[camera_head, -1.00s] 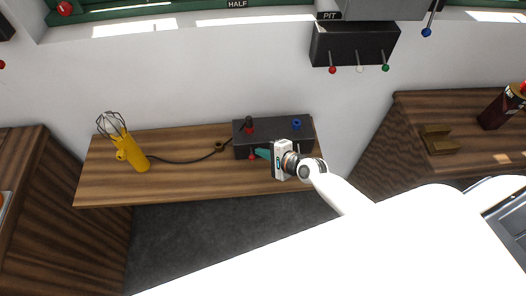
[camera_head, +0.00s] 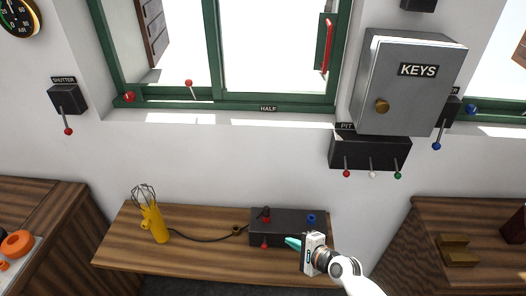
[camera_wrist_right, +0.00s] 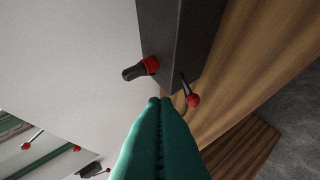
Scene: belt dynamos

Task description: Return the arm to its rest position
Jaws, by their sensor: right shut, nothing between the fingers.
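My right gripper (camera_head: 292,243) comes in from the lower right in the head view, with its teal fingers at the front of the black box (camera_head: 262,226) on the wooden shelf. In the right wrist view the teal fingers (camera_wrist_right: 160,104) are pressed together with nothing between them. Their tips are near the black box (camera_wrist_right: 190,40), close to its red-collared black plug (camera_wrist_right: 142,68) and a red-knobbed lever (camera_wrist_right: 191,97). I cannot tell whether they touch the box. My left gripper is not in view.
A yellow caged lamp (camera_head: 158,226) stands on the wooden shelf (camera_head: 125,252), its cable running to the box. Above are the PIT lever box (camera_head: 345,150), a grey KEYS cabinet (camera_head: 395,85) and a green-framed window (camera_head: 225,103). Wooden cabinets (camera_head: 40,215) flank the shelf.

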